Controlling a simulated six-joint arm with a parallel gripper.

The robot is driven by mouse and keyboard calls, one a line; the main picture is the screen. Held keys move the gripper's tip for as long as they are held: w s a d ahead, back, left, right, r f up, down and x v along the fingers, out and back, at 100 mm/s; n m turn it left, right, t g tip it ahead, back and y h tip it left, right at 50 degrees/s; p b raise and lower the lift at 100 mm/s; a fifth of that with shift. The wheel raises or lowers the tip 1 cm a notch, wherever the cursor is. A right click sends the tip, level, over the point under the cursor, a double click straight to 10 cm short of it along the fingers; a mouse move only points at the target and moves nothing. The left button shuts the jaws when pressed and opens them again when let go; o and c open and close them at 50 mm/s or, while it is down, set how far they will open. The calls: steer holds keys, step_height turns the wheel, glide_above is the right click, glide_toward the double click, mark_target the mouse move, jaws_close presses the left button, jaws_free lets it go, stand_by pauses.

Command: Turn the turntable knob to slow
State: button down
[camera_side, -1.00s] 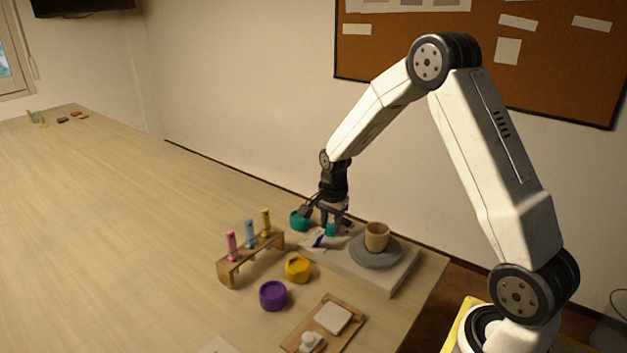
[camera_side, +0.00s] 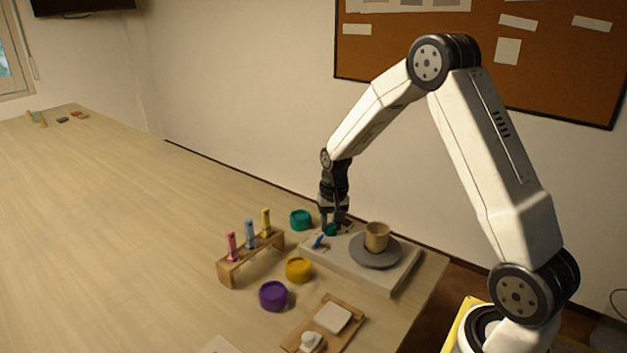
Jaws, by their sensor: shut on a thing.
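The turntable base (camera_side: 352,268) is a pale grey slab near the table's back edge, with a round grey wheel (camera_side: 374,256) on it. A tan cup (camera_side: 377,236) stands upright on the wheel. A small teal knob (camera_side: 331,230) is at the slab's back left. My gripper (camera_side: 334,225) points down over it and is shut on it, with the fingers partly covering it. A small blue piece (camera_side: 318,241) with white beside it lies on the slab just in front. The knob's setting is too small to read.
A teal jar (camera_side: 300,219) stands close left of my gripper. A wooden rack (camera_side: 236,268) holds pink, blue and yellow tubes. A yellow jar (camera_side: 298,269), a purple jar (camera_side: 273,295) and a wooden tray (camera_side: 318,338) are in front.

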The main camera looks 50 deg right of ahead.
mark_target(332, 225)
steer(key=n, duration=0.6)
steer(key=shift+n, duration=0.3)
stand_by(0.4)
steer(key=shift+c, duration=1.9)
jaws_free()
steer(key=shift+d+r, duration=0.2)
steer(key=shift+r, duration=3.75)
